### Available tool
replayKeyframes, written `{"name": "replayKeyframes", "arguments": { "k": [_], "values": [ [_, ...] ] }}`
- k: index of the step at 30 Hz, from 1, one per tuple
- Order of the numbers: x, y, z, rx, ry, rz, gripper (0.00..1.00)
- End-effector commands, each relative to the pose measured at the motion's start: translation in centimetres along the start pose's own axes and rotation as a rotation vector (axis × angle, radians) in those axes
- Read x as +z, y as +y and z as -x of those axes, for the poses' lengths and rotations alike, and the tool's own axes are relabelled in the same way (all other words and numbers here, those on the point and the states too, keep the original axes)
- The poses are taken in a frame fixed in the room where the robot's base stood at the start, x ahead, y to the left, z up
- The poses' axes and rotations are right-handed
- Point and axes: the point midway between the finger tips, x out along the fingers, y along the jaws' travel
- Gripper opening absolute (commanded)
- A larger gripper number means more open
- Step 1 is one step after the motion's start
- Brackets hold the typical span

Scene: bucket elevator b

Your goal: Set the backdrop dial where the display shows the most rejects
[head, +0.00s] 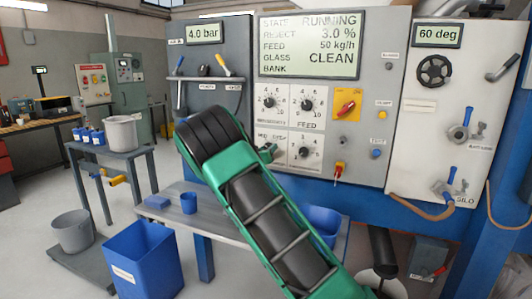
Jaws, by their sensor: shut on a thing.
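The display (309,46) on the grey control panel reads STATE RUNNING, REJECT 3.0 %, FEED 50 kg/h, GLASS CLEAN and a BANK line with no readable value. Below it are an upper left dial (268,102), an upper right dial (307,104) labelled FEED, and a lower right dial (304,152). I cannot read which dial is labelled backdrop, nor the pointer's setting there.
A red switch on a yellow plate (346,104) and a red-yellow knob (339,171) sit right of the dials. A handwheel (433,70) is on the right panel. A grey bench (165,212) with a blue cup (188,203) stands below; a blue bin (142,262) is at front left.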

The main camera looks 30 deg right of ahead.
Motion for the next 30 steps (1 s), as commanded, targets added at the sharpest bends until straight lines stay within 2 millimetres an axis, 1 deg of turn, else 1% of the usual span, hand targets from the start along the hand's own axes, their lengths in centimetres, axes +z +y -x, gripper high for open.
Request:
{"name": "replayKeyframes", "arguments": {
  "k": [1,30],
  "values": [
    [-0.25,-0.45,0.13,-0.009,0.005,0.038,0.10],
    [-0.46,-0.73,0.26,-0.013,0.015,0.944,0.10]
  ]
}}
